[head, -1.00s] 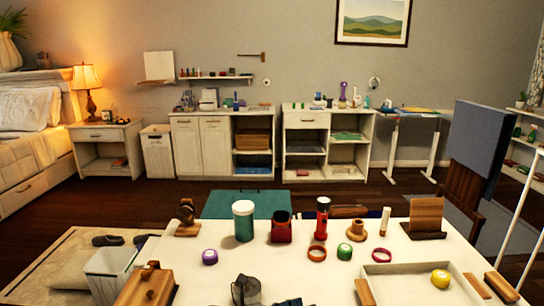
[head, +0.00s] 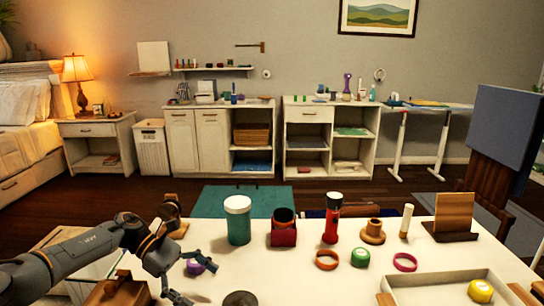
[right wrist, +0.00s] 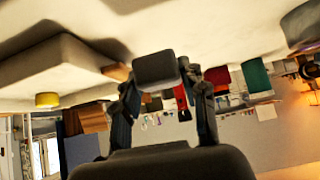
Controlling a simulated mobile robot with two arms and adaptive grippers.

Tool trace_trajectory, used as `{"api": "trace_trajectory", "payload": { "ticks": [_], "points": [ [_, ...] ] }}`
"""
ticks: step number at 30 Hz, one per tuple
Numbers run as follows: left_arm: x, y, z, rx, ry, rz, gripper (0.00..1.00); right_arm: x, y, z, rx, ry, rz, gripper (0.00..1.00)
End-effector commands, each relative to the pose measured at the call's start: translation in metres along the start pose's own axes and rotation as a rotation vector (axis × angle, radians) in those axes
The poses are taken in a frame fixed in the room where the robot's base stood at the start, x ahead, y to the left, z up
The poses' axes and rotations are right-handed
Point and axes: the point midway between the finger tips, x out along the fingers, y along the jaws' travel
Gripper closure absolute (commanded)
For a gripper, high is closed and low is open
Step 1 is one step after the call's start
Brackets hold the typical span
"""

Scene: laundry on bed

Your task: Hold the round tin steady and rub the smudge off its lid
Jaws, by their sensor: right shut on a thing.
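A dark round flat-topped thing (head: 240,298) is cut off by the bottom edge of the head view; it may be the round tin, but I cannot tell, and no smudge can be made out. My left gripper (head: 198,288) is over the table's left front part, just left of this dark thing. Its fingers are apart, with nothing visible between them. My right gripper (right wrist: 158,74) is shut on a dark grey block (right wrist: 155,66) in the right wrist view, which is upside down. The right gripper is out of the head view.
On the white table (head: 310,285) stand a teal jar (head: 238,222), a red box (head: 284,235) and a red flashlight (head: 332,218). A purple roll (head: 195,267) is close by my left gripper. A shallow tray (head: 430,280) with a yellow roll (head: 480,291) is at right.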

Motion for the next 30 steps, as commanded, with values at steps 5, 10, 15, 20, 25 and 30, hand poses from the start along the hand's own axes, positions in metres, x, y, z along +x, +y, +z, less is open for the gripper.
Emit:
{"api": "trace_trajectory", "payload": {
  "ticks": [5, 10, 15, 20, 25, 30],
  "points": [
    [0.020, -0.001, 0.005, -0.001, 0.000, -0.005, 0.04, -0.013, 0.000, -0.013, 0.000, 0.000, 0.000, 0.77],
    [0.046, -0.001, 0.004, -0.002, -0.001, -0.005, 0.04, -0.021, 0.000, -0.021, 0.000, 0.000, 0.000, 0.77],
    [0.073, -0.001, -0.001, -0.001, -0.004, -0.003, 0.04, -0.017, 0.000, -0.017, 0.000, 0.000, 0.000, 0.77],
    [0.088, -0.001, 0.000, -0.001, -0.003, -0.002, 0.04, -0.014, 0.000, -0.014, 0.000, 0.000, 0.000, 0.77],
    [0.095, -0.001, 0.000, -0.002, -0.002, -0.001, 0.04, -0.013, 0.000, -0.013, 0.000, 0.000, 0.000, 0.77],
    [0.096, 0.000, 0.001, -0.001, -0.002, -0.001, 0.04, -0.013, 0.000, -0.013, 0.000, 0.000, 0.000, 0.77]
  ]
}}
